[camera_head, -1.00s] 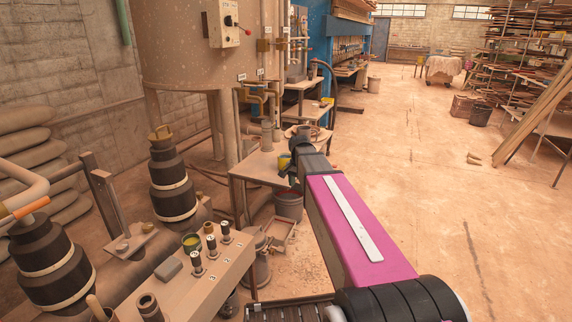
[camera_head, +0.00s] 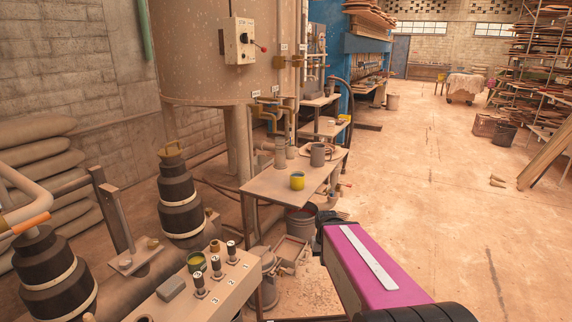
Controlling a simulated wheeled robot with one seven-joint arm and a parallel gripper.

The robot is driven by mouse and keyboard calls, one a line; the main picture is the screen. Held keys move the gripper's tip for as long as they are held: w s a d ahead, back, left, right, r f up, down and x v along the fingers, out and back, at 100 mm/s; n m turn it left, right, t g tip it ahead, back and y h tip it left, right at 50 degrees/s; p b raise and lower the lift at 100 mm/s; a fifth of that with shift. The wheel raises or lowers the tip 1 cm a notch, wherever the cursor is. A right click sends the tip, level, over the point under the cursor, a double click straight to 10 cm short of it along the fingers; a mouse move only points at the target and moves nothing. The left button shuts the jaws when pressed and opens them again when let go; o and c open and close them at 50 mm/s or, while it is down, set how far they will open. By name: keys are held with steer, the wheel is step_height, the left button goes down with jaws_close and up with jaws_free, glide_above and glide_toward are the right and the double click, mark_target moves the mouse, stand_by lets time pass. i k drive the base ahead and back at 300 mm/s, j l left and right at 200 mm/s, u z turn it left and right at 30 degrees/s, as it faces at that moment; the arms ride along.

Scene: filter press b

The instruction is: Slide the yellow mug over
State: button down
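The yellow mug (camera_head: 297,181) stands upright on the small table (camera_head: 262,190), near its front edge. Nothing touches it. The black end of my arm, with my gripper (camera_head: 328,226), is below and to the right of the mug, beyond the table's front edge and apart from it. The fingers are too small and too hidden by my arm to show whether they are open or shut.
A grey cup (camera_head: 317,154) and a tall grey cylinder (camera_head: 280,153) stand farther back on the table. A bucket (camera_head: 300,221) is below it. Open floor (camera_head: 430,180) lies to the right.

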mark_target(299, 179)
steer(key=i+l, duration=0.3)
steer(key=l, duration=0.15)
steer(key=i+l, duration=0.3)
steer(key=l, duration=0.2)
steer(key=i+l, duration=0.3)
steer(key=l, duration=0.15)
steer(key=i+l, duration=0.35)
steer(key=l, duration=0.15)
steer(key=i+l, duration=0.3)
steer(key=l, duration=0.15)
steer(key=i+l, duration=0.3)
steer(key=l, duration=0.2)
steer(key=i+l, duration=0.3)
steer(key=l, duration=0.15)
steer(key=i+l, duration=0.3)
steer(key=l, duration=0.2)
steer(key=i+l+u, duration=0.1)
steer(key=u, duration=0.3)
steer(key=l+u, duration=0.15)
steer(key=u, duration=0.2)
steer(key=i+l+u, duration=0.1)
steer(key=u, duration=0.3)
steer(key=l+u, duration=0.2)
steer(key=u, duration=0.15)
